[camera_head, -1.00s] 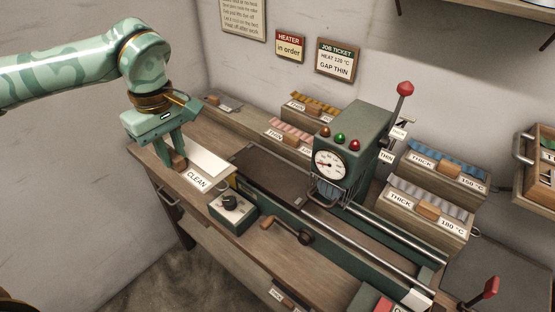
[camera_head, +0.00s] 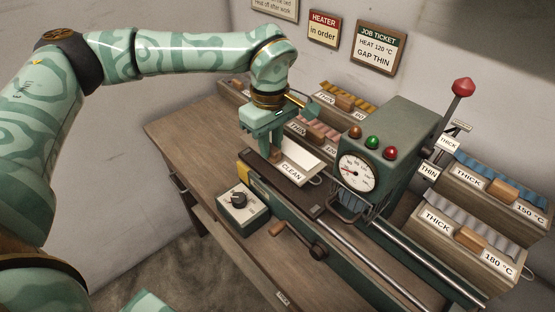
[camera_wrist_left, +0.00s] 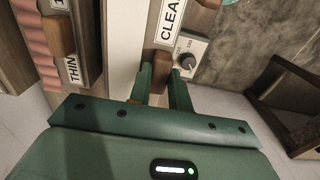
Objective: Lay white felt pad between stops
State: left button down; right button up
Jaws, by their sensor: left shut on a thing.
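The white felt pad (camera_head: 302,155) carries a CLEAN label on its front edge. My left gripper (camera_head: 266,150) is shut on the pad's wooden handle, at its left end. The pad is over the dark flat plate (camera_head: 268,182) at the left of the machine bed; whether it touches the plate I cannot tell. In the left wrist view the white pad (camera_wrist_left: 124,45) lies beside the gripper fingers (camera_wrist_left: 162,85), with the CLEAN label ahead. I cannot make out the stops clearly. My right gripper is not in view.
The grey-green machine head with a gauge (camera_head: 357,172) stands just right of the pad. A dial box (camera_head: 240,210) and a crank (camera_head: 318,250) are in front. Labelled trays, one THIN with pink strips (camera_head: 318,132), stand behind. The bench top (camera_head: 195,135) at left is clear.

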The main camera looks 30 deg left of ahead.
aim_at(276, 159)
pick_arm(q)
jog(key=shift+w+d+f, duration=0.1)
jog(key=shift+d+f, duration=0.1)
jog(key=shift+f, duration=0.05)
jog(key=f, duration=0.1)
jog(key=f+b, duration=0.1)
jog(key=f, duration=0.1)
jog(key=shift+w+d+f, duration=0.2)
jog(key=shift+d+f, duration=0.1)
jog(key=shift+f, duration=0.1)
jog(key=shift+f, duration=0.3)
jog(key=c, duration=1.3)
grip_release()
